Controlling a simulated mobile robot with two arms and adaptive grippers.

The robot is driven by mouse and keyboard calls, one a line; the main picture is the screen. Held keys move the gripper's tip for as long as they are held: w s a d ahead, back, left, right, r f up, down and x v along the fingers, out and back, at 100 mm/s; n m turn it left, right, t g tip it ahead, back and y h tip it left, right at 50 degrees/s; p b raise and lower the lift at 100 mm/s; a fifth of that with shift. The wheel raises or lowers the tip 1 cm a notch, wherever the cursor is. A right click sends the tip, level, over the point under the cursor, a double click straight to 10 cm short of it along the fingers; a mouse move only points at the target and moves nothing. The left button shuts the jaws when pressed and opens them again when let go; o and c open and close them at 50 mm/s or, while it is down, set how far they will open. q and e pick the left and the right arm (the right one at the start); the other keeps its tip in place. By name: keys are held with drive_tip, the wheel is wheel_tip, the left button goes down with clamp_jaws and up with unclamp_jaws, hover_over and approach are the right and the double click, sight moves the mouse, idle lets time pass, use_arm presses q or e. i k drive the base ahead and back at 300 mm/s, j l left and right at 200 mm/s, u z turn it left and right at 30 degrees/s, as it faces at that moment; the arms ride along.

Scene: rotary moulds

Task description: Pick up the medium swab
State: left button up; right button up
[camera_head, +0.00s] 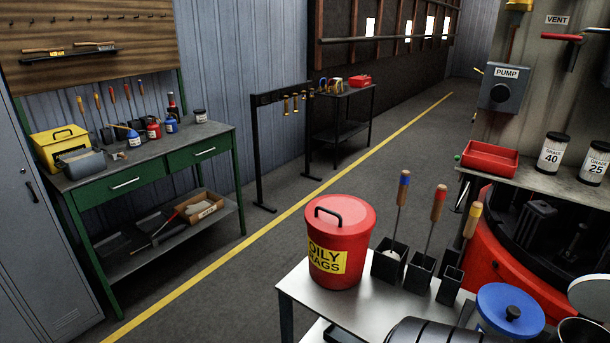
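Three long-handled tools that look like swabs stand upright in black square holders on the grey metal table (320,306) in front of me. One has a blue-banded wooden handle (403,190), one a red-banded handle (438,204) and one a yellow-banded handle (473,221). A whitish head shows in the left holder (389,264). The heads in the middle holder (420,272) and right holder (450,286) are hidden or too small to tell. I cannot tell from size which is the medium swab.
A red OILY RAGS bin (339,222) stands left of the holders. A blue-lidded pot (509,309) is at the lower right. Red machinery and a shelf with a red tray (489,158) stand behind. A green workbench (120,178) is at left; open floor lies between.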

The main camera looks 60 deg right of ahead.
sight(441, 191)
drive_tip(key=i+z, duration=0.1)
drive_tip(key=z, duration=0.75)
drive_tip(key=i+j+z, duration=0.1)
drive_tip(key=z, duration=0.3)
drive_tip(key=j+z, duration=0.1)
drive_tip(key=z, duration=0.35)
drive_tip(key=i+j+z, duration=0.1)
drive_tip(key=z, duration=0.3)
